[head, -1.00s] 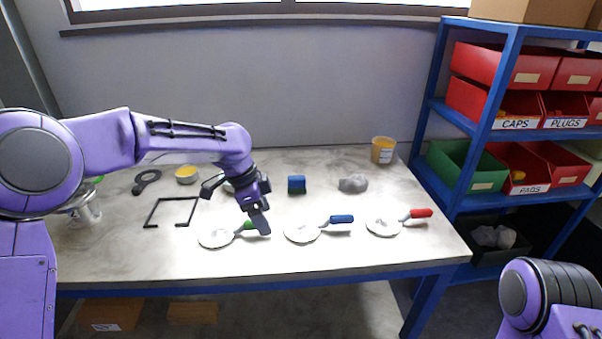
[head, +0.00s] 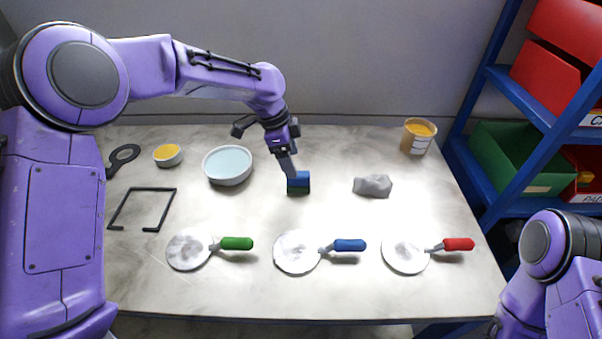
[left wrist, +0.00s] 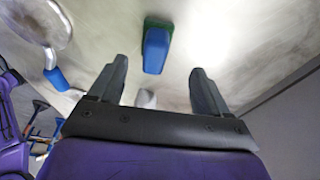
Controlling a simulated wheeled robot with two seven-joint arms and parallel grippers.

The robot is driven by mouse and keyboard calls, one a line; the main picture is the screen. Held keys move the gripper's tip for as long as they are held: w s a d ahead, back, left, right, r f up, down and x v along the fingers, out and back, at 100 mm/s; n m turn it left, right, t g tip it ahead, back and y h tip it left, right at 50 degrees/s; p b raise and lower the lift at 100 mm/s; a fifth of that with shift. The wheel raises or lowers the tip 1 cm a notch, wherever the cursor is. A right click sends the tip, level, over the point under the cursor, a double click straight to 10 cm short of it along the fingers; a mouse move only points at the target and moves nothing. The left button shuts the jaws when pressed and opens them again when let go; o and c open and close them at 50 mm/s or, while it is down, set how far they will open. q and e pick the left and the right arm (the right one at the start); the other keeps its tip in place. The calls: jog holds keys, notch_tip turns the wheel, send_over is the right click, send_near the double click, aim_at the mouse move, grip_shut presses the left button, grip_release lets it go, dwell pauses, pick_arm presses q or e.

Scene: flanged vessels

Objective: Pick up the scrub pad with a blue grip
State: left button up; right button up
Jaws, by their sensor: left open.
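The scrub pad with a blue grip (head: 304,181) sits on the table, its dark green base on the tabletop. In the left wrist view its blue grip (left wrist: 155,50) and green pad show ahead of the fingers, between their lines and apart from them. My left gripper (head: 291,172) hangs over the pad in the head view and hides part of its left side. My right gripper is out of view; only my right arm shows at the lower right.
Along the front lie tools with white discs and green (head: 237,243), blue (head: 350,245) and red (head: 458,244) handles. A bowl of pale liquid (head: 227,164) stands left of the pad, a grey lump (head: 373,185) right. A yellow-topped tub (head: 418,136) stands at the back.

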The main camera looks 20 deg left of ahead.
aim_at(300, 178)
pick_arm(q)
jog(key=shift+s+d+f, duration=0.25)
jog(key=shift+d+f, duration=0.05)
jog(key=shift+f, duration=0.25)
jog(key=shift+d+f, duration=0.15)
jog(key=shift+f, duration=0.15)
jog(key=x, duration=0.2)
jog(key=p+x, duration=0.1)
jog(key=x, duration=0.1)
jog(key=shift+w+d+f, duration=0.2)
jog(key=shift+d+f, duration=0.1)
jog(key=shift+s+d+f+p, duration=0.1)
jog(key=shift+f+p, duration=0.2)
jog(key=shift+f, duration=0.1)
jog(key=c, duration=1.1)
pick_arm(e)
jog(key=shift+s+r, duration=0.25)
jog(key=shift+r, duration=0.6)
